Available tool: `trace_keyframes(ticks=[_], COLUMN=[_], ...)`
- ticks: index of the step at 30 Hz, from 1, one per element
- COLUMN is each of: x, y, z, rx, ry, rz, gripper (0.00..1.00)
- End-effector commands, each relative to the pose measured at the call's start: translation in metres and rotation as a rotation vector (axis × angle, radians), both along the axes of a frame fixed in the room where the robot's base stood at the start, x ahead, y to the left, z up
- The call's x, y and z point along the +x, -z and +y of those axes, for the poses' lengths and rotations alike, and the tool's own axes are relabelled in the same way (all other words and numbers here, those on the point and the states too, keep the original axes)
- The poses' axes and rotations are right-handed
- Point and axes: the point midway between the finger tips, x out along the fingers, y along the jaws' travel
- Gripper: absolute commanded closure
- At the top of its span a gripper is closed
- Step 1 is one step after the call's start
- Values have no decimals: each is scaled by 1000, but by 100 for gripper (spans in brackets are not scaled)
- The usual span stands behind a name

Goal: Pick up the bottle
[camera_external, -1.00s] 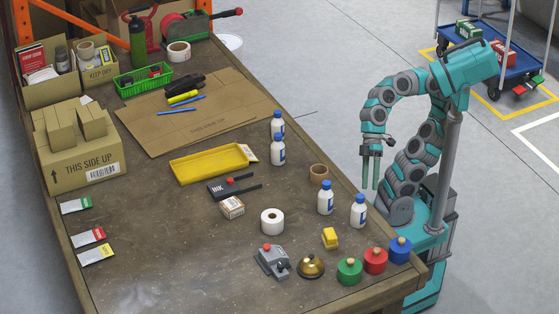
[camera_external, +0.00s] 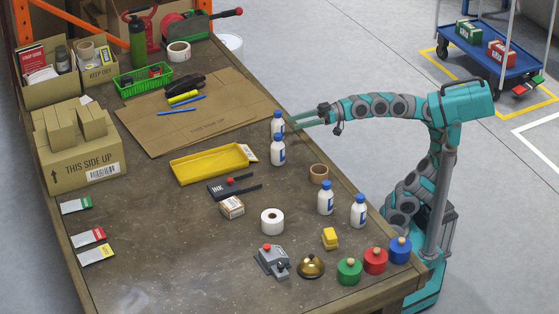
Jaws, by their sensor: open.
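Several white bottles with blue caps and blue labels stand upright on the table. Two are close together near the table's right edge: a rear bottle (camera_external: 277,124) and a front bottle (camera_external: 278,152). Two more, a bottle (camera_external: 325,199) and another bottle (camera_external: 359,212), stand nearer the front right. My gripper (camera_external: 291,125) is open and points left, its green fingers level with the rear bottle. The fingertips are at or just beside that bottle's right side; I cannot tell if they touch it or reach around it.
A yellow tray (camera_external: 176,179) lies left of the rear bottles, with a flat cardboard sheet (camera_external: 150,128) behind it. A cardboard roll (camera_external: 319,174), a white tape roll (camera_external: 272,221) and a brass bell (camera_external: 310,266) stand toward the front.

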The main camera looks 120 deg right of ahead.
Motion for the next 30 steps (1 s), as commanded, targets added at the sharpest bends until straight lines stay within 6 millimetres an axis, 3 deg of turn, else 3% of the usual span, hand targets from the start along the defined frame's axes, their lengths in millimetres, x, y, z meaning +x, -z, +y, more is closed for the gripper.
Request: trace_keyframes(ticks=[1,3,6,23,30], x=[0,-1,-2,34,63], y=[3,-3,-7,-12,-9], z=[-21,-40,-53,-69,-76], rx=[-54,-119,-173,-194,-192], ry=[50,94,128,141,139], rz=[-19,-42,-55,-56,-54], gripper=[31,31,31,31,31])
